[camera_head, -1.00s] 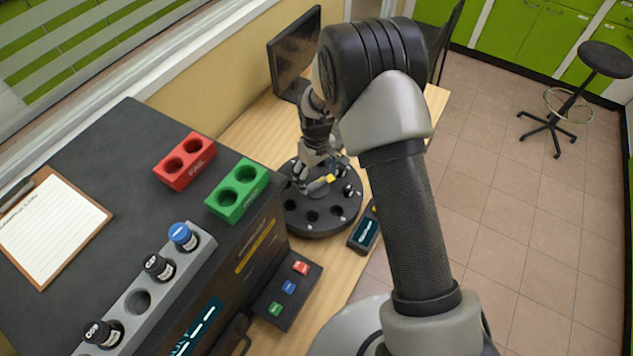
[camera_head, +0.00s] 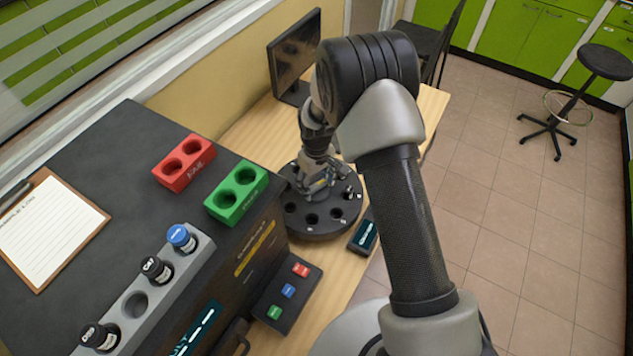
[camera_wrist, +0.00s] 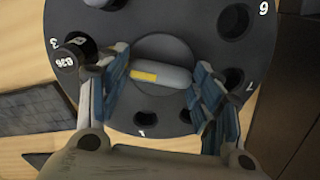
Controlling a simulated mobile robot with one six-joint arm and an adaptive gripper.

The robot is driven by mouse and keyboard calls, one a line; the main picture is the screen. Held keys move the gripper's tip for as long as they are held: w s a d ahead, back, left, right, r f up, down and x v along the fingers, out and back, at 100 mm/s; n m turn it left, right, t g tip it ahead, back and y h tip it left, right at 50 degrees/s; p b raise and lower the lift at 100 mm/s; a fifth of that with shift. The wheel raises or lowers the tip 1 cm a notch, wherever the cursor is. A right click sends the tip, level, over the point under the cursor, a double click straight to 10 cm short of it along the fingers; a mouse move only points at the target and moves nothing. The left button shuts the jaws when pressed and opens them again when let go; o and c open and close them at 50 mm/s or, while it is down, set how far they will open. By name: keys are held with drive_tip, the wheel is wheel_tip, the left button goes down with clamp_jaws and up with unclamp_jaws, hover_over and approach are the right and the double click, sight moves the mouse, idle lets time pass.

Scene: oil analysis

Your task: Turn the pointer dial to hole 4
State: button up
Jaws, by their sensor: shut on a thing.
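The round black pointer dial (camera_head: 325,222) stands on the wooden table, with numbered holes around its rim. In the wrist view the dial (camera_wrist: 165,25) shows a grey pointer bar (camera_wrist: 175,77) at its centre, its yellow-marked end facing left. A dark-capped vial (camera_wrist: 76,47) sits by the number 3. The numbers 1, 6 and 7 also show; the number 4 is not readable. My gripper (camera_wrist: 167,85) is shut on the pointer bar, a finger at each end. In the head view my gripper (camera_head: 318,182) is over the dial and hides part of the pointer.
A dark machine with a red block (camera_head: 184,163), a green block (camera_head: 236,193) and a grey vial rack (camera_head: 150,290) is at the left. A small display (camera_head: 364,236) lies by the dial's front right. A monitor (camera_head: 297,57) stands behind. A button panel (camera_head: 288,288) is in front.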

drive_tip(key=c, duration=0.4)
drive_tip(key=shift+o, duration=0.2)
drive_tip(key=shift+m, duration=0.4)
drive_tip(key=m, duration=0.3)
drive_tip(key=shift+m, duration=2.5)
drive_tip(key=o, duration=1.1)
drive_tip(key=shift+c, duration=0.2)
